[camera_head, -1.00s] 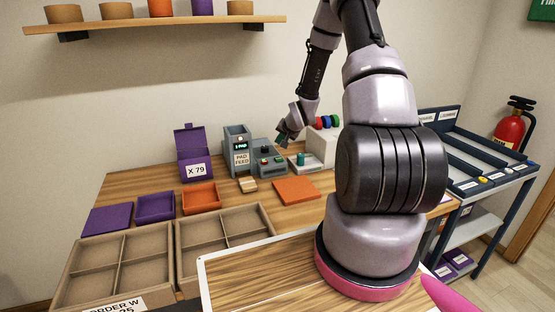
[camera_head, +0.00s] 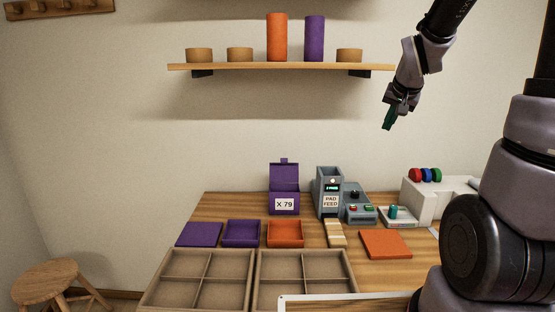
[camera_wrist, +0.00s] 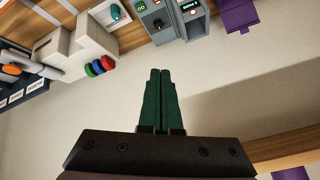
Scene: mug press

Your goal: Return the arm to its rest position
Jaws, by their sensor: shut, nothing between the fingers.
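The gripper touches nothing and is well above the workbench (camera_head: 345,268).
The shelf (camera_head: 290,66) holds orange and purple cylinders and several brown ones. Below stand the pad feed machine (camera_head: 329,190), a purple box (camera_head: 284,196), the white machine with coloured knobs (camera_head: 430,200) and divided trays (camera_head: 207,278). A stool (camera_head: 58,278) stands at left. The wall space around the gripper is clear.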

